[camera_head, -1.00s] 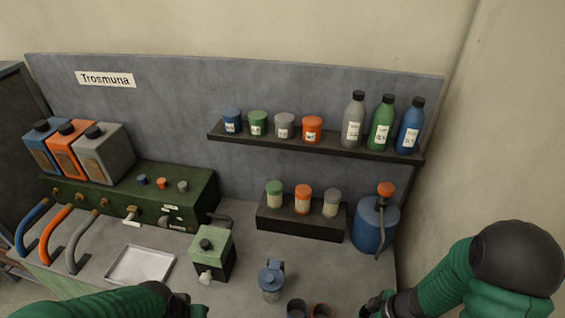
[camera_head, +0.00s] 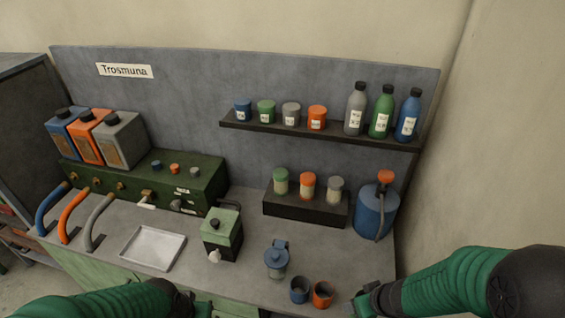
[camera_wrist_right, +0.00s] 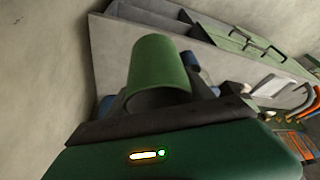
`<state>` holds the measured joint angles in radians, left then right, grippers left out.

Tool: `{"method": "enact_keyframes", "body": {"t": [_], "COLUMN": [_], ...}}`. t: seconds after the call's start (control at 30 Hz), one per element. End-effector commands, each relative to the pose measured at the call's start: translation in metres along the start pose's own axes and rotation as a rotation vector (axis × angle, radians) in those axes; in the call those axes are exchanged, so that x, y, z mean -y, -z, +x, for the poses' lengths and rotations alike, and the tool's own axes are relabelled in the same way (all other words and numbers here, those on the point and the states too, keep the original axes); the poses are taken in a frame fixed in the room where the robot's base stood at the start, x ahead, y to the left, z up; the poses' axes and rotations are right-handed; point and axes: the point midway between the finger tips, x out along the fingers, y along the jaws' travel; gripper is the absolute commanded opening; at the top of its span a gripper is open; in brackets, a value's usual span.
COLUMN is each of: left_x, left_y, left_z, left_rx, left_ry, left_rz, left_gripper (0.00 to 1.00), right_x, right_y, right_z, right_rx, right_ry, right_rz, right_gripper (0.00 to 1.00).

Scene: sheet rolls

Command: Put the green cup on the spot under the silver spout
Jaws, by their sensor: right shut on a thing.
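The green cup (camera_wrist_right: 158,66) shows in the right wrist view, held in the jaws of my right gripper (camera_wrist_right: 165,112). In the head view my right gripper (camera_head: 366,300) is at the front right of the bench, beside the orange cup; the green cup cannot be made out there. The silver-grey curved spout (camera_head: 95,228) stands at the left, beside the orange spout (camera_head: 68,215) and the blue spout (camera_head: 48,207). The spot under its end is hard to make out. My left gripper (camera_head: 200,306) is at the bottom edge, its jaws unclear.
A blue cup (camera_head: 299,290) and an orange cup (camera_head: 322,294) stand near the front edge. A blue-lidded jar (camera_head: 278,260), a small green dispenser (camera_head: 222,236) and a metal tray (camera_head: 153,248) stand between my right gripper and the spouts. A blue pump container (camera_head: 372,212) stands right.

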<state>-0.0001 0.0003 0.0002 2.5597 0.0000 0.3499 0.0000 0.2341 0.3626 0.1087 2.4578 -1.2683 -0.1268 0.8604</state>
Motion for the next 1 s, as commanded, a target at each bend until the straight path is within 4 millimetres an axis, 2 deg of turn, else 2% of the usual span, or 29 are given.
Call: {"method": "enact_keyframes", "body": {"t": [0.23,0.53,0.57,0.6,0.8,0.9,1.0], "left_x": [0.000,0.000,0.000,0.000,0.000,0.000,0.000], "left_y": [0.000,0.000,-0.002,-0.006,-0.021,-0.025,-0.027], "left_z": [0.000,0.000,0.009,0.029,0.085,0.104,0.112], "left_rx": [0.000,0.000,-0.001,-0.002,0.001,0.001,0.000], "left_ry": [0.000,0.000,0.000,0.000,0.000,0.000,0.000], "left_rz": [0.000,0.000,0.000,0.000,0.000,0.000,0.000], "left_gripper": [0.36,0.36,0.36,0.36,0.36,0.36,0.36], "right_x": [0.008,0.007,0.007,0.007,0.007,0.007,0.007], "right_y": [0.024,0.023,0.018,0.010,-0.011,-0.019,-0.022], "right_z": [-0.025,-0.023,-0.013,0.005,0.057,0.076,0.083], "right_rx": [-0.003,0.001,0.001,0.002,0.001,0.000,0.000], "right_ry": [-0.115,-0.110,-0.110,-0.110,-0.110,-0.110,-0.110], "right_rz": [0.276,0.267,0.265,0.265,0.265,0.265,0.266], "right_gripper": [0.15,0.15,0.15,0.15,0.15,0.15,0.15]}}
